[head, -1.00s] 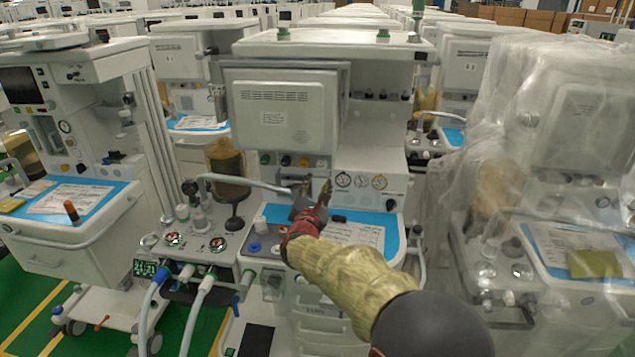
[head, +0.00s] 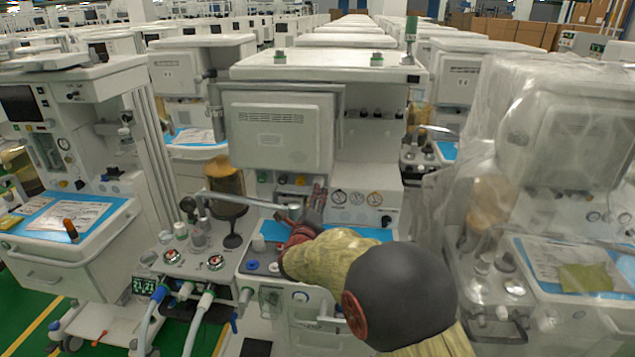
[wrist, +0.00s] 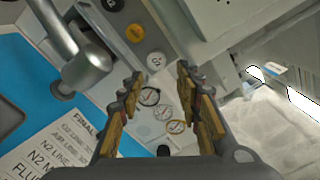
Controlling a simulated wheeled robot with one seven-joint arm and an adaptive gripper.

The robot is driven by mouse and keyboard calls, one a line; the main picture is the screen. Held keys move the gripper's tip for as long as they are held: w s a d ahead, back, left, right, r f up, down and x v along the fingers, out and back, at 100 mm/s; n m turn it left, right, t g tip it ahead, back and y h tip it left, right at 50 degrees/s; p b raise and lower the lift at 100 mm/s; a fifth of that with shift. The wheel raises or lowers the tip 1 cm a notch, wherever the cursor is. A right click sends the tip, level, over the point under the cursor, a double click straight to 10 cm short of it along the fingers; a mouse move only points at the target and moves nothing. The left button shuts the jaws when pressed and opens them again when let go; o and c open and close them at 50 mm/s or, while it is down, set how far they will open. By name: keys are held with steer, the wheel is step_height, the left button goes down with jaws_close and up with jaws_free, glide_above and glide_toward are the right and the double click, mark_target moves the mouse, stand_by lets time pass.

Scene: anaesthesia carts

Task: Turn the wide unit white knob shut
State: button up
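The wide unit (head: 385,155) stands in the middle of the head view, with a row of small knobs below its monitor box. In the wrist view a white knob (wrist: 156,60) sits at the end of that row, beside an orange-yellow knob (wrist: 135,33) and a black knob (wrist: 112,5). My gripper (wrist: 158,76) is open and empty, its fingers apart on either side of the white knob in the picture. No contact shows. In the head view my gripper (head: 316,196) is in front of the panel and hides the white knob.
A grey metal pipe arm (wrist: 85,65) runs close on the left. A blue worktop with a printed sheet (wrist: 50,140) lies below. A plastic-wrapped unit (head: 540,170) stands at the right.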

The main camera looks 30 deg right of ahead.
mark_target(318, 181)
steer(key=w+d+n+p, duration=0.1)
steer(key=w+n, duration=0.3)
steer(key=n, duration=0.8)
steer(key=w+d+n+p, duration=0.1)
steer(key=w+d+n, duration=0.2)
steer(key=n, duration=0.8)
steer(key=shift+w+d+f+n, duration=0.4)
steer(key=shift+d, duration=0.05)
steer(key=c, duration=0.8)
steer(key=shift+c, duration=0.5)
